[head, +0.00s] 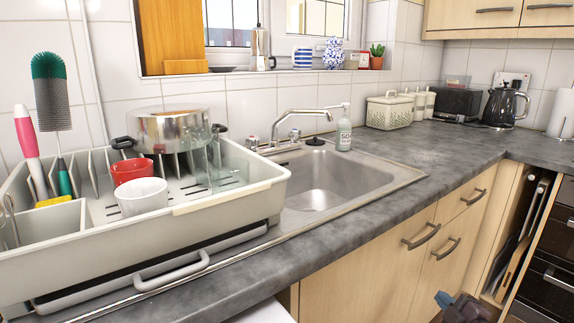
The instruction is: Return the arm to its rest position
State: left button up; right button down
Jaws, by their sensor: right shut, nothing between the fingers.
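My right gripper (445,300) shows at the bottom edge of the head view, right of centre. It is low in front of the light wooden cupboard doors (385,270), below the worktop edge. It is shut with nothing held in it. Only a small part of it shows; the rest of the arm is cut off by the frame. My left gripper is not in view.
A dish rack (230,208) with a pot (165,130), a red cup (132,170) and a white cup (142,196) stands left of the sink (335,182). A soap bottle (344,134) stands behind it. The grey worktop (440,150) right of the sink is mostly clear.

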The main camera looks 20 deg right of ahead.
jog(key=s+a+f+m+g+y, duration=0.25)
jog(key=s+a+f, duration=0.25)
jog(key=s+a, duration=0.6)
jog(key=s+a+f+m+g+y, duration=0.1)
jog(key=s+a+m+g, duration=0.1)
jog(key=s+a, duration=0.7)
jog(key=s+a+f+m+g, duration=0.2)
jog(key=s+a+m, duration=0.1)
jog(key=s+a, duration=0.65)
pick_arm(q)
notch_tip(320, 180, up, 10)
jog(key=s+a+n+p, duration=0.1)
jog(key=p, duration=1.4)
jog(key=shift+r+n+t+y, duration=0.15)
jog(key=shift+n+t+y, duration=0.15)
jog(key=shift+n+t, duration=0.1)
pick_arm(e)
jog(key=s+d+r+m, duration=0.1)
jog(key=d+r, duration=0.2)
jog(key=r, duration=0.7)
jog(key=shift+s+r+m+t, duration=0.2)
jog(key=shift+r+m+t, duration=0.15)
jog(key=shift+r, duration=0.05)
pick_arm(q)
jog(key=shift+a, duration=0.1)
pick_arm(e)
jog(key=shift+h, duration=0.25)
